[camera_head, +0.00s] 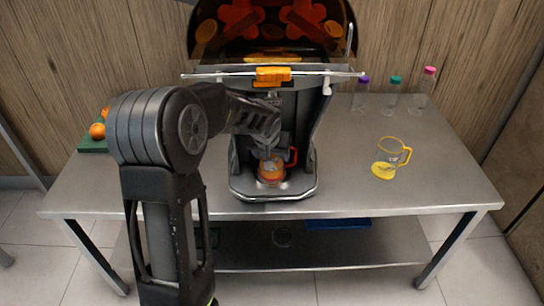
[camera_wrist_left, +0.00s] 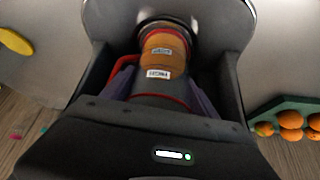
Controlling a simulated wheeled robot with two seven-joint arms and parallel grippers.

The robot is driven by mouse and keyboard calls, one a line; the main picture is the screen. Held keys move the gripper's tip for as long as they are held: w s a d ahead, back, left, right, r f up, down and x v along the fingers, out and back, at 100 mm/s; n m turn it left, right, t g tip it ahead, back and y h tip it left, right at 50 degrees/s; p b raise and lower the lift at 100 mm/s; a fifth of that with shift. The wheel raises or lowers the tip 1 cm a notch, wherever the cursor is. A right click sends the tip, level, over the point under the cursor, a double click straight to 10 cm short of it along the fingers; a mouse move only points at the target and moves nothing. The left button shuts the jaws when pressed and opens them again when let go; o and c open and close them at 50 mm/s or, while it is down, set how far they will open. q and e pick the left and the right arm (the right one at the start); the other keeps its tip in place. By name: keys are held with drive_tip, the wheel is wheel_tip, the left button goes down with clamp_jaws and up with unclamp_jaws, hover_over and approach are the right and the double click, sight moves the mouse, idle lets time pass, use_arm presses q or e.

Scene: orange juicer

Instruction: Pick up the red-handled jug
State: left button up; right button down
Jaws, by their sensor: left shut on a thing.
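The red-handled jug (camera_head: 271,172) stands under the spout of the orange juicer (camera_head: 240,160), with orange juice in it. Its red handle (camera_head: 293,156) points to the right in the head view. In the left wrist view the jug (camera_wrist_left: 164,46) lies between the two fingers, with its labels facing up. My left gripper (camera_wrist_left: 160,85) is shut on the jug from the front. In the head view my left arm hides part of the juicer and of the jug. My right gripper is not in view.
A yellow-handled jug (camera_head: 387,158) stands on the metal table (camera_head: 350,190) to the right. Several capped bottles (camera_head: 393,95) stand behind it. Oranges (camera_head: 97,131) lie on a green board (camera_head: 94,146) at the left. The table's front right is clear.

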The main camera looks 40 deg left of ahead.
use_arm(q)
drive_tip(key=shift+r, duration=0.1)
drive_tip(key=r, duration=0.3)
drive_tip(key=shift+s+d+r, duration=0.15)
drive_tip(key=shift+s+r, duration=0.05)
drive_tip(key=shift+s, duration=0.05)
drive_tip(key=s+d+b, duration=0.1)
drive_tip(key=s+d, duration=0.2)
drive_tip(key=s, duration=0.5)
drive_tip(key=s+d+b, duration=0.1)
drive_tip(key=s+d, duration=0.3)
drive_tip(key=s, duration=0.3)
drive_tip(key=shift+s+d, duration=0.3)
drive_tip(key=shift+s, duration=0.05)
